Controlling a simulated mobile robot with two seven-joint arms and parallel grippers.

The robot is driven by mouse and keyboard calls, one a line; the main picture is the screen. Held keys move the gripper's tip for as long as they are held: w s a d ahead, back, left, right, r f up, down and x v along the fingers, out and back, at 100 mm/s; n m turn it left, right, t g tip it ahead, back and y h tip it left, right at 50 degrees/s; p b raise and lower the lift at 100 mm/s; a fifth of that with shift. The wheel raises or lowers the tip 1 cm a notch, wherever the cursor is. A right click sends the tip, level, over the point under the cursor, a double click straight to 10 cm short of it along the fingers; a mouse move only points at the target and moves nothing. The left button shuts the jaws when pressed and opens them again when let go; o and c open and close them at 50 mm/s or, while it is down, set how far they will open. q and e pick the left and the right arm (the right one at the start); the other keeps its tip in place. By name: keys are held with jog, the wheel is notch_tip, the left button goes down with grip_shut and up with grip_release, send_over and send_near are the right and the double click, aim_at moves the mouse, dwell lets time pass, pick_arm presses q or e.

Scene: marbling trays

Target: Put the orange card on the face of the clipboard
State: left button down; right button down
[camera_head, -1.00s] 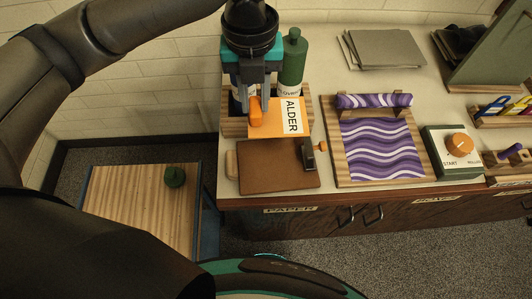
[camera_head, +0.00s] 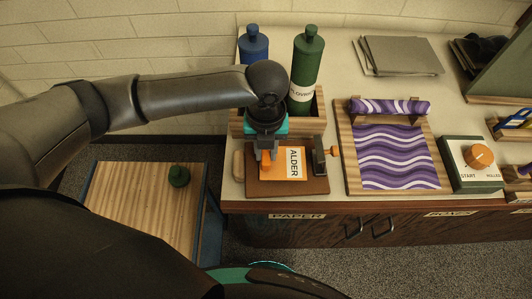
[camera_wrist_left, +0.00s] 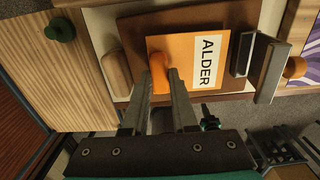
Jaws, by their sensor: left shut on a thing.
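The orange card (camera_head: 297,163), with a white label reading ALDER, lies over the brown face of the clipboard (camera_head: 288,188). It looks flat on the board, but I cannot tell whether it touches. My left gripper (camera_head: 266,160) points down at the card's left part, shut on its raised orange grip. In the left wrist view, the grip sits between the fingertips (camera_wrist_left: 160,76) and the card (camera_wrist_left: 180,48) is inside the board's edges. The clipboard's dark metal clip (camera_head: 319,158) is just right of the card. My right gripper is not in view.
A wooden rack (camera_head: 316,121) with a blue bottle (camera_head: 254,44) and a green bottle (camera_head: 306,60) stands behind the clipboard. A board with a purple wavy sheet (camera_head: 395,155) is to the right. A small block (camera_head: 238,166) lies left of the clipboard. A lower wooden table (camera_head: 140,210) is at left.

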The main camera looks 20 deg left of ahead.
pick_arm(q)
jog(key=shift+f, duration=0.65)
jog(key=shift+f, duration=0.1)
jog(key=c, duration=0.7)
grip_release()
notch_tip(320, 180, up, 12)
jog(key=p, duration=0.2)
